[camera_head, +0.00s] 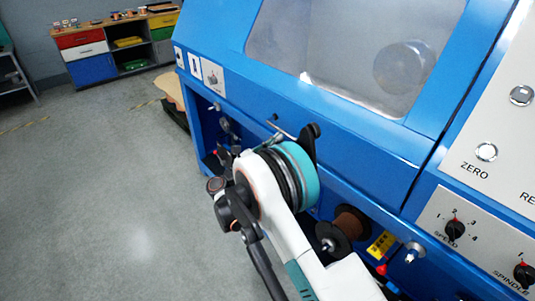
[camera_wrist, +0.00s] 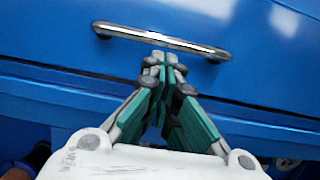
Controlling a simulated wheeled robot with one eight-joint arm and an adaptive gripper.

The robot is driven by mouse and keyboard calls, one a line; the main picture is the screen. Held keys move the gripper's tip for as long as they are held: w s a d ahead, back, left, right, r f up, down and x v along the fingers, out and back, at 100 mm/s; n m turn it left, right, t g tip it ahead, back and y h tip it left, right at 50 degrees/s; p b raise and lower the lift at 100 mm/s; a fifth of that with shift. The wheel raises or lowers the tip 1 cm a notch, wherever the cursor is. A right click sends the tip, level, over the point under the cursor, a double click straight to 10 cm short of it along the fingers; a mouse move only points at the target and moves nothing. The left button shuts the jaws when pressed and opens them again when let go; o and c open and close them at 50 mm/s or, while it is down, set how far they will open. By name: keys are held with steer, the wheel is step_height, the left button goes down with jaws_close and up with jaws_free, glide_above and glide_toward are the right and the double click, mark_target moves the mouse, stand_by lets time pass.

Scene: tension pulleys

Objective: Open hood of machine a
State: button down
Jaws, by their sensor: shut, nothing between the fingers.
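The blue hood of machine a (camera_head: 310,125) is down, with a large clear window (camera_head: 350,50). Its silver bar handle (camera_wrist: 160,39) runs across the upper part of the wrist view, slightly tilted, on the blue hood front (camera_wrist: 270,75). Part of the handle also shows in the head view (camera_head: 283,130). My gripper (camera_wrist: 163,62) is shut and empty. Its green-sided fingertips overlap the lower edge of the handle's middle in the wrist view; I cannot tell whether they touch it. In the head view my arm hides most of the gripper.
A seam (camera_wrist: 60,78) runs below the handle between hood and lower body. A brown spool (camera_head: 350,225) and a control panel with knobs (camera_head: 455,230) are on the machine's front right. A cabinet with coloured drawers (camera_head: 105,50) stands far back left. Grey floor at left is clear.

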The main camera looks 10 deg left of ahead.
steer(key=shift+x, duration=1)
steer(key=shift+a+r, duration=0.1)
